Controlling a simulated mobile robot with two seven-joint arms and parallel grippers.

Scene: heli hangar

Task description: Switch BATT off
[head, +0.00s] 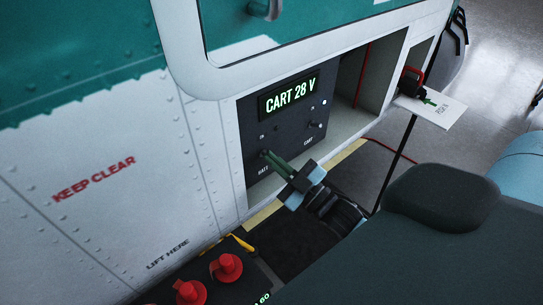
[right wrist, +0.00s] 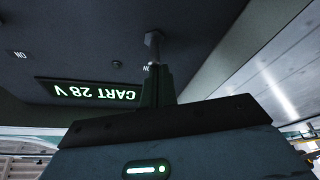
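The dark panel (head: 290,140) is set in a recess of the white and teal fuselage. Its display (head: 289,95) reads CART 28 V in green and shows upside down in the right wrist view (right wrist: 95,91). The BATT switch, at the panel's lower left, also shows in the right wrist view (right wrist: 153,40). My right gripper (head: 267,156) has its narrow fingers at that switch. The fingers are close together and look shut; whether they pinch the lever is unclear. The fingers partly hide the lever, so its position is unclear. My left gripper is not in view.
The CART switch (head: 312,124) sits right of BATT, with a lit lamp (head: 324,102) above it. Red knobs (head: 227,267) stand on a dark box below. A red handle (head: 412,75) with a white tag (head: 436,108) is right of the recess.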

